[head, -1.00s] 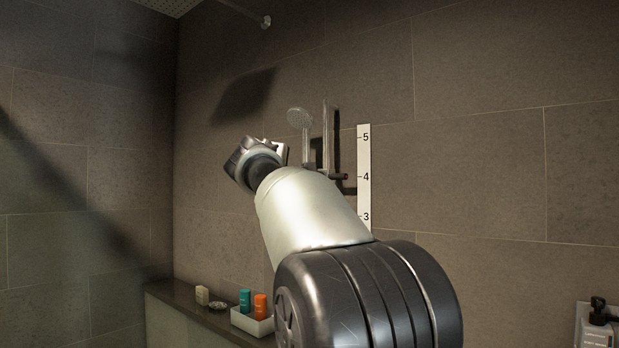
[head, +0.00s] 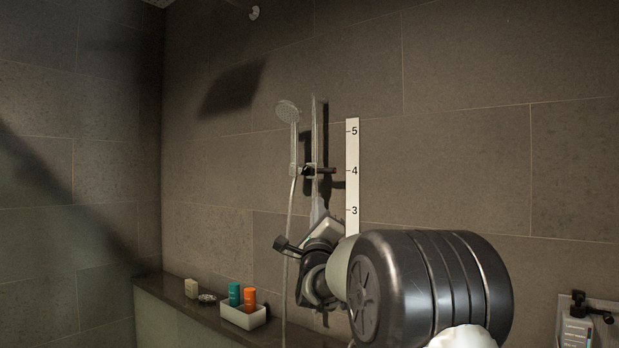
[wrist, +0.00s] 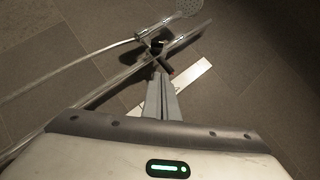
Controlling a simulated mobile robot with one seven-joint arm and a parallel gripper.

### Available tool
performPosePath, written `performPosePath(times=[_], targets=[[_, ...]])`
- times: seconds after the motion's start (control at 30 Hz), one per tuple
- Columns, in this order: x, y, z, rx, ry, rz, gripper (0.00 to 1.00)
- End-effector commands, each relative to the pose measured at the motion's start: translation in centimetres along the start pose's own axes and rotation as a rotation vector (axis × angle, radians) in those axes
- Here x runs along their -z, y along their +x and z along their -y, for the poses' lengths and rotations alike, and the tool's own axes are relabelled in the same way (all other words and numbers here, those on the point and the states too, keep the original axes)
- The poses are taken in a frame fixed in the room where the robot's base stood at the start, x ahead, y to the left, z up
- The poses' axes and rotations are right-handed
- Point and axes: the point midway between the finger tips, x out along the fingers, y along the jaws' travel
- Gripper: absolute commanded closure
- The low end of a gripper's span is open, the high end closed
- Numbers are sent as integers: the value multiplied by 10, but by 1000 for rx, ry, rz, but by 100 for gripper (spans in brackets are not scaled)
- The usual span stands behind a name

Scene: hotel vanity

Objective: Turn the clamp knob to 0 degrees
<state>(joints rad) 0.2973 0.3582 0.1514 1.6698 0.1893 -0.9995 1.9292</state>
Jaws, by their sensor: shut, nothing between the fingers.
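The dark clamp with its knob (head: 325,171) sits on the vertical shower rail (head: 314,130), level with the 4 on the white scale strip (head: 352,145). The hand shower (head: 288,112) hangs in the clamp, its head to the left. In the wrist view the clamp knob (wrist: 166,66) is dark with a reddish end. My gripper (head: 317,205) is below the clamp in the head view, fingers pointing up. In the wrist view its fingers (wrist: 161,78) are shut and empty, their tips close to the knob; I cannot tell whether they touch. The knob's angle is unclear.
A ledge (head: 180,301) along the wall holds a white tray (head: 243,318) with a teal bottle (head: 234,294) and an orange bottle (head: 249,298), a soap bar (head: 191,288) and a small dish (head: 207,298). A dispenser (head: 577,330) is at far right. The shower hose hangs beside my gripper.

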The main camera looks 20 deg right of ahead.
Motion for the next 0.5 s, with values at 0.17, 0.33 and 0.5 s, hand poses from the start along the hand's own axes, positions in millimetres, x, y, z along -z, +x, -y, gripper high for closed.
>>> performPosePath(times=[0.17,0.33,0.5], targets=[[-2,29,2,0,-1,0,100],[-3,67,3,0,-2,1,100],[-3,102,2,-1,-4,2,100]])
